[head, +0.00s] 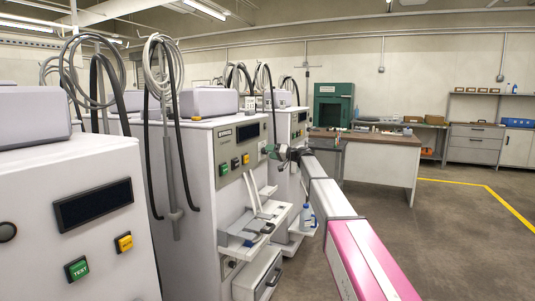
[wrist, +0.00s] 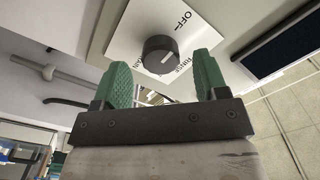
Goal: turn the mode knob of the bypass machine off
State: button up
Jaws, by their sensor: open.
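The mode knob (wrist: 160,54) is a dark round knob on a white plate (wrist: 124,45) marked OFF, RINSE and a partly hidden third word. Its light mark seems to face the RINSE side, away from OFF. My gripper (wrist: 162,60) has two green fingers, open and empty, one on each side of the knob in the wrist view. I cannot tell whether the fingertips reach around it. In the head view my gripper (head: 270,150) is at the panel of the white machine (head: 196,165), at its right edge; the knob is hidden there.
The machine has a dark display (head: 247,132), coloured buttons and a shelf (head: 262,222) below. Another machine (head: 75,200) stands at the near left, with hanging hoses between. A bottle (head: 307,217) stands to the right. The floor (head: 440,240) at right is free.

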jog(key=v, duration=0.8)
jog(key=s+d+f+m+g+h, duration=0.1)
jog(key=s+d+f+m+h, duration=0.2)
jog(key=s+f, duration=1)
jog(key=s+d+f+g+h, duration=0.25)
jog(key=s+f+h, duration=0.25)
jog(key=s+f, duration=0.75)
jog(key=s+d+f+g+h, duration=0.1)
jog(key=s+d+f+h, duration=0.2)
jog(key=s+f, duration=0.3)
jog(key=s+d+f+m+h, duration=0.1)
jog(key=s+d+f+h, duration=0.2)
jog(key=s+d+f, duration=0.3)
jog(key=s+d+f+m+g+h, duration=0.1)
jog(key=s+d+f+h, duration=0.2)
jog(key=s, duration=0.9)
notch_tip(320, 180, down, 3)
jog(key=shift+d+f+g, duration=0.2)
jog(key=shift+d+g, duration=0.15)
jog(key=shift+d, duration=0.65)
